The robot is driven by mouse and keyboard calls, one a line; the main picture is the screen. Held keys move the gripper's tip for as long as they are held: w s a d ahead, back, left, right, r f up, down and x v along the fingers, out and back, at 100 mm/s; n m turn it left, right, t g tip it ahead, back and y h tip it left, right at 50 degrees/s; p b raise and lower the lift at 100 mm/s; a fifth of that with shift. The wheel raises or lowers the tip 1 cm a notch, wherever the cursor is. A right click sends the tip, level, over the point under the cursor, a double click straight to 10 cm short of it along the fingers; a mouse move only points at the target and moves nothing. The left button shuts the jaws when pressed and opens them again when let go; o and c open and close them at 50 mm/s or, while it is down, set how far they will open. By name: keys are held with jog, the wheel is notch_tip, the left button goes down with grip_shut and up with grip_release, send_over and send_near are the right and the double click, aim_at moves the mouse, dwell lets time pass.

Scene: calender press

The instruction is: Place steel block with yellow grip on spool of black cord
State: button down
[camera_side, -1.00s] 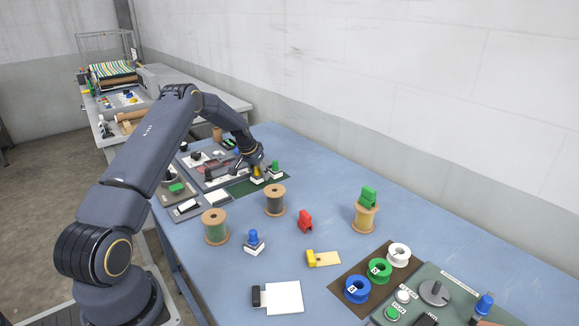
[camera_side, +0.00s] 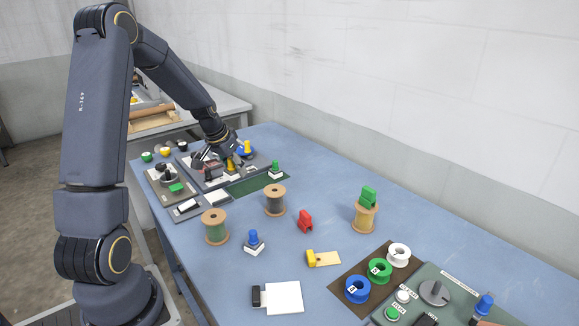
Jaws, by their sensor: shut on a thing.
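The steel block with yellow grip (camera_side: 231,166) is in my gripper (camera_side: 228,162), over the left end of the dark green mat at the back of the table. My gripper is shut on its yellow grip; the fingers are small and partly hidden. Whether the block touches the surface below, I cannot tell. A wooden spool with dark grey to black cord (camera_side: 275,201) stands upright in front of the mat, nearer the camera than my gripper. Its top is bare.
A spool of dark green cord (camera_side: 215,228) stands front left, and a spool of yellow cord (camera_side: 366,218) with a green clip (camera_side: 369,196) on top stands right. A green-gripped block (camera_side: 275,169) sits on the mat (camera_side: 250,186). A red clip (camera_side: 305,220) and blue-gripped block (camera_side: 254,241) stand mid-table.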

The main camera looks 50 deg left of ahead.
jog(key=s+d+r+m, duration=0.1)
jog(key=s+d+r, duration=0.15)
jog(key=d, duration=0.25)
jog(key=s+d+r, duration=0.1)
jog(key=d+r, duration=0.3)
jog(key=d, duration=0.1)
send_near(280, 187)
jog(key=shift+w+a+f+m+h, duration=0.15)
jog(key=shift+w+f+h, duration=0.05)
jog(key=shift+w+f, duration=0.25)
jog(key=shift+w+a+f+m+h, duration=0.2)
jog(key=shift+w+f, duration=0.15)
jog(key=shift+f, duration=0.15)
jog(key=shift+w+a+f, duration=0.15)
jog(key=shift+w+f, duration=0.2)
jog(key=shift+f, duration=0.05)
jog(key=shift+w+f, duration=0.15)
jog(key=shift+f, duration=1.5)
jog(key=shift+f, duration=0.1)
jog(key=c, duration=0.6)
grip_release()
